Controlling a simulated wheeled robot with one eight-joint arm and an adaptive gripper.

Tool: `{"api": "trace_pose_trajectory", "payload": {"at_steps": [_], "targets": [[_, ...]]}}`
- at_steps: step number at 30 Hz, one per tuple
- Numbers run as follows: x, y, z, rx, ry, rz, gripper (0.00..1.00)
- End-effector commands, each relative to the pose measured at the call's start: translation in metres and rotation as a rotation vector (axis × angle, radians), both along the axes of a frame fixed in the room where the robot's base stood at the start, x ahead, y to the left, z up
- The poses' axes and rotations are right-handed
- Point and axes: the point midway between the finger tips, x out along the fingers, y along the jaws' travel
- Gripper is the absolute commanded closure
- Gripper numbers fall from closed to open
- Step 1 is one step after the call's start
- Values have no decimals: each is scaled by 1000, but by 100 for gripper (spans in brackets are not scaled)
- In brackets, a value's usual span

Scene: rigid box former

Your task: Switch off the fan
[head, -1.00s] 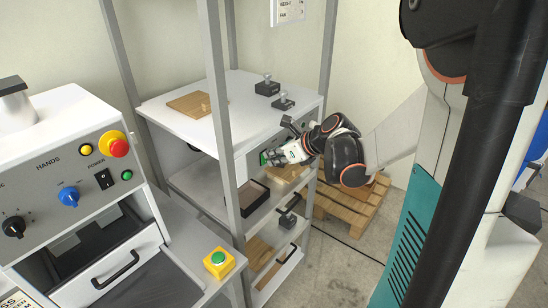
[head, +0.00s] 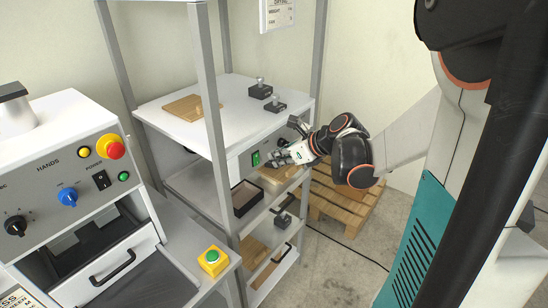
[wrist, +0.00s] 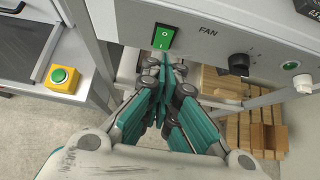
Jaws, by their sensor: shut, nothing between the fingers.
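The fan panel (wrist: 240,35) is a grey front marked FAN. Its green rocker switch (wrist: 164,37) sits at the panel's left and also shows in the head view (head: 256,158). A black knob (wrist: 241,63) and a round green light or button (wrist: 290,65) are to its right. My gripper (wrist: 163,65) is shut and empty, its fingertips just below the switch in the wrist view. In the head view my gripper (head: 268,161) is in front of the panel, close to the switch. I cannot tell whether the fingertips touch it.
A metal rack post (head: 216,110) stands left of the panel. A yellow box with a green button (head: 212,261) is on the bench at left. A control console (head: 75,170) stands further left.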

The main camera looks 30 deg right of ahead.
Motion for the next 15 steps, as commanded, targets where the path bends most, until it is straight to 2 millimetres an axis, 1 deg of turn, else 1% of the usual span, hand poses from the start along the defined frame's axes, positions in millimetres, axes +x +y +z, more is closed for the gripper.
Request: {"api": "trace_pose_trajectory", "payload": {"at_steps": [1, 6, 12, 15], "targets": [[-7, -3, 17, 1, -1, -3, 100], [-26, -10, 42, 1, 0, -3, 100], [-43, -16, 64, 1, 0, -2, 100], [-48, -18, 70, 0, 0, -1, 100]]}}
